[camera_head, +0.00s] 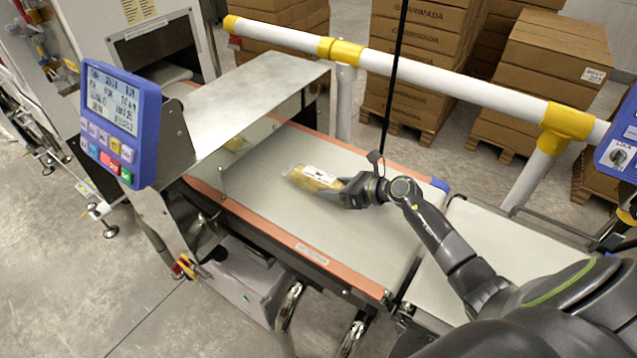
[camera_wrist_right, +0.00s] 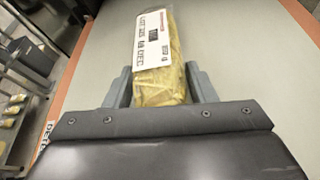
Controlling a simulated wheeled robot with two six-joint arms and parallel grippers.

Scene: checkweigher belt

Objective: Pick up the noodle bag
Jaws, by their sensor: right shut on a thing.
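The noodle bag (camera_head: 314,179) is a clear yellow pack with a white label, over the grey conveyor belt (camera_head: 270,200). My right gripper (camera_head: 346,192) is shut on its near end. In the right wrist view the noodle bag (camera_wrist_right: 160,55) sits between the two grey fingers of the right gripper (camera_wrist_right: 160,88), its label facing up and its far end reaching past the fingertips. I cannot tell whether the bag touches the belt. My left gripper is not in view.
A metal cover (camera_head: 245,92) bridges the belt to the left, beside a blue display panel (camera_head: 120,120). A white and yellow guard rail (camera_head: 440,82) runs behind the belt. Stacked cartons (camera_head: 420,60) stand beyond it. The belt around the bag is clear.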

